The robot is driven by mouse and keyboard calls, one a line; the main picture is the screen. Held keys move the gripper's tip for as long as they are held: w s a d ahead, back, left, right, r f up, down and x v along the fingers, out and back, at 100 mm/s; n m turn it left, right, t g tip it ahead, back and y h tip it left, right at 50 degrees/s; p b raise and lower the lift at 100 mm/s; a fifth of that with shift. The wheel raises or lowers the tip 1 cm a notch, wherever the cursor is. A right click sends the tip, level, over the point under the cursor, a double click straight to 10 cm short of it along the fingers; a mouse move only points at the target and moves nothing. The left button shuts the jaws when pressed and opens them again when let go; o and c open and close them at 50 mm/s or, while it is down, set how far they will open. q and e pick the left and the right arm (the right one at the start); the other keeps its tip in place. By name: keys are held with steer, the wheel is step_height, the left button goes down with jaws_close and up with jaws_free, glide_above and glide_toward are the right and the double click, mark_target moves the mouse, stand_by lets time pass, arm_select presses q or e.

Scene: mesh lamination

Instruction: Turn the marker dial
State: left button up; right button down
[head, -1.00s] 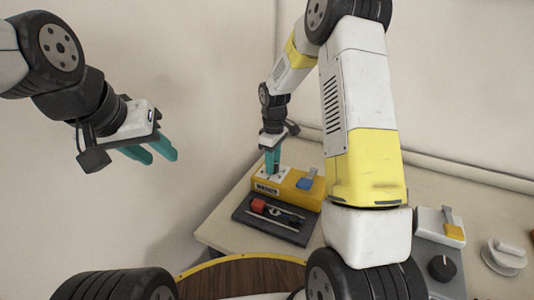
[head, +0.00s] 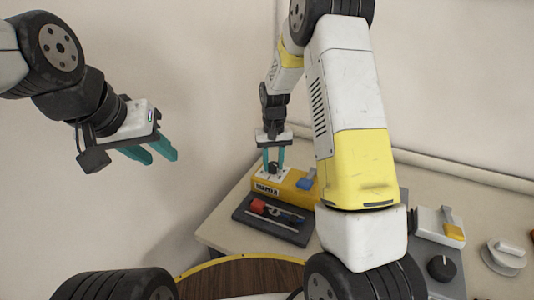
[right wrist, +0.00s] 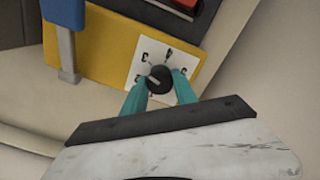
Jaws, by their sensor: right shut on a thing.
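The marker dial is a small black knob (right wrist: 158,77) on a white numbered plate (right wrist: 176,54), on the yellow marker box (right wrist: 105,42). In the head view the dial (head: 274,168) sits on top of the yellow box (head: 264,187) on the table. My right gripper (head: 274,160) reaches down from above, its teal fingers shut on either side of the dial. The right wrist view shows the fingers (right wrist: 160,86) on both sides of the knob. Its pointer setting is too small to read surely. My left gripper (head: 154,153) hangs empty at the left, its fingers apart.
A blue lever (head: 307,183) stands on the box's right part. A dark tray (head: 262,228) with a red piece and rods lies in front. A grey unit with a black knob (head: 441,267) and a white round object (head: 505,256) are at the right. My right arm hides the table's middle.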

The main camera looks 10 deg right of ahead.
mark_target(273, 164)
steer(key=shift+m, duration=1.2)
steer(key=c, duration=1)
jaws_free()
step_height(273, 164, up, 8)
steer(key=shift+f, duration=0.1)
